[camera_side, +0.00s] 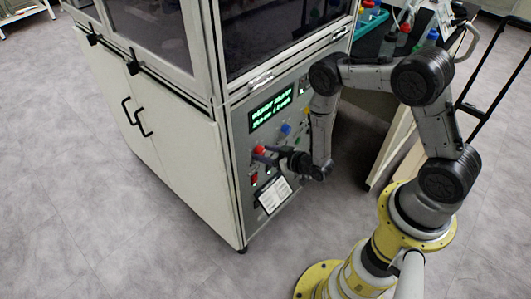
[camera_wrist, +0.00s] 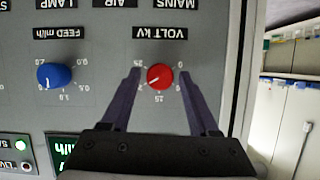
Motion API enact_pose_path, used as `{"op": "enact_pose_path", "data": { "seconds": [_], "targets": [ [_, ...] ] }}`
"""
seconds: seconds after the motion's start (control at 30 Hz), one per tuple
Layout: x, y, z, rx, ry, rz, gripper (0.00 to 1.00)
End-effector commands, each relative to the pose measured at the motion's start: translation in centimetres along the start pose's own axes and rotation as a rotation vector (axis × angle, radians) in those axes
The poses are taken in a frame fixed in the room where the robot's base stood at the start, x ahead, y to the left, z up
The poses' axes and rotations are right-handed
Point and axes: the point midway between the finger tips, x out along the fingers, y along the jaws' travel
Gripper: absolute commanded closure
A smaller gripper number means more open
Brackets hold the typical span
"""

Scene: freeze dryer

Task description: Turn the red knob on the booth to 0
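The red knob (camera_wrist: 159,77) sits on the booth's grey panel under the upside-down label "VOLT kV" in the wrist view. Its white mark appears to point to the lower left. A 0 is printed on the right of its scale, 25 at upper left and 15 below. My gripper (camera_wrist: 159,74) is open, with one dark finger on each side of the knob and a visible gap on both sides. In the side view the red knob (camera_side: 259,149) shows on the booth (camera_side: 238,165), with my gripper (camera_side: 266,155) right at it.
A blue knob (camera_wrist: 54,75) labelled "FEED ml/h" is to the left in the wrist view. A green-lit display (camera_side: 272,108) is above the knobs in the side view. A white sheet (camera_side: 274,195) is below my gripper. A table with bottles stands at the right.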

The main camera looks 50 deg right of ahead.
Motion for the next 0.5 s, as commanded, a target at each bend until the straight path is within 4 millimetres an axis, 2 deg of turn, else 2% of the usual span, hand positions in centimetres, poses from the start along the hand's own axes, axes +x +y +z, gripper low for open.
{"op": "enact_pose_path", "data": {
  "seconds": [0.03,0.07,0.3,0.5],
  "targets": [
    [-0.01,0.00,0.00,0.000,0.000,0.000,0.50],
    [-0.02,0.01,0.00,0.000,0.000,0.000,0.55],
    [-0.03,0.00,-0.01,0.000,0.000,0.000,0.98],
    [-0.04,0.00,-0.01,-0.003,0.000,0.001,1.00]
  ]
}}
